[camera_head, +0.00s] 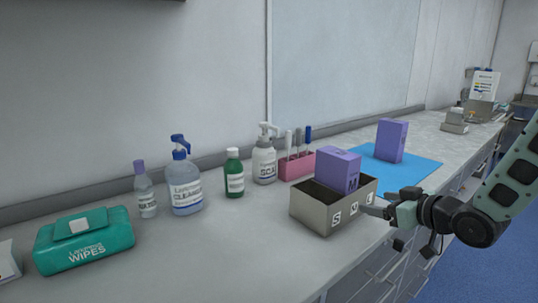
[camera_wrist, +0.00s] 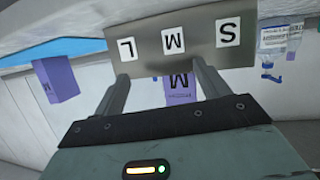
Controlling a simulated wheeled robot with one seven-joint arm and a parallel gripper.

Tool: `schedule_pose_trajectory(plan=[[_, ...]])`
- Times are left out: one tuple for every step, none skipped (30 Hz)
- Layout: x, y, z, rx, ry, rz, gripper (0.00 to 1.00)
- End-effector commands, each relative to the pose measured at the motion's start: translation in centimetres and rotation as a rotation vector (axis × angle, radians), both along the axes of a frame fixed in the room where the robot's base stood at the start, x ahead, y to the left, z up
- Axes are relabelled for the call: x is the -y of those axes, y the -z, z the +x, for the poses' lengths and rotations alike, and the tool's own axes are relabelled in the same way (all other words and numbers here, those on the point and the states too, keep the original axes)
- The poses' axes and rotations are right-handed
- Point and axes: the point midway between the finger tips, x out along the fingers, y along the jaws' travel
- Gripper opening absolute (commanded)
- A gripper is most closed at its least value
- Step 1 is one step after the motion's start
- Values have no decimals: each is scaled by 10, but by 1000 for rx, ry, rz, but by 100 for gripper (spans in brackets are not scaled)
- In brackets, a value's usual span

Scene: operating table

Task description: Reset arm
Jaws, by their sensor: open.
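My gripper (camera_head: 376,211) is at the front right corner of a grey-beige bin (camera_head: 312,211) marked S, M and L. Its fingers point at the bin's labelled front. In the wrist view my gripper (camera_wrist: 162,88) has its two fingers apart with nothing between them, and the bin (camera_wrist: 190,43) shows just beyond the fingertips. Whether the fingers touch the bin cannot be told. A purple box (camera_head: 338,169) stands in the bin; it also shows in the wrist view (camera_wrist: 180,89) with an M on it. Another purple box (camera_head: 391,140) stands on a blue mat (camera_head: 424,170).
Along the counter to the left are a green wipes pack (camera_head: 84,240), a small bottle (camera_head: 145,190), a cleaner spray bottle (camera_head: 185,180), a green bottle (camera_head: 234,173), a white pump bottle (camera_head: 264,158) and a pink holder (camera_head: 296,167). The counter's front edge runs below my arm.

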Motion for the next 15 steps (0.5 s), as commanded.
schedule_pose_trajectory(plan=[[4,4,-5,-66,43,-57,74],[10,8,-10,-117,75,-88,74],[16,13,-18,-180,117,-125,74],[21,17,-24,-230,149,-149,74],[25,19,-32,-280,181,-171,74],[31,23,-43,-347,221,-195,74],[35,24,-53,-397,250,-209,74],[38,26,-62,-445,277,-221,74],[41,28,-75,-508,312,-230,74],[43,29,-85,-553,335,-234,74],[44,30,-95,-596,355,-237,74],[45,30,-107,-650,378,-238,74],[45,30,-117,-690,394,-237,74],[45,31,-126,-727,408,-235,74],[44,31,-138,-776,422,-231,74]])
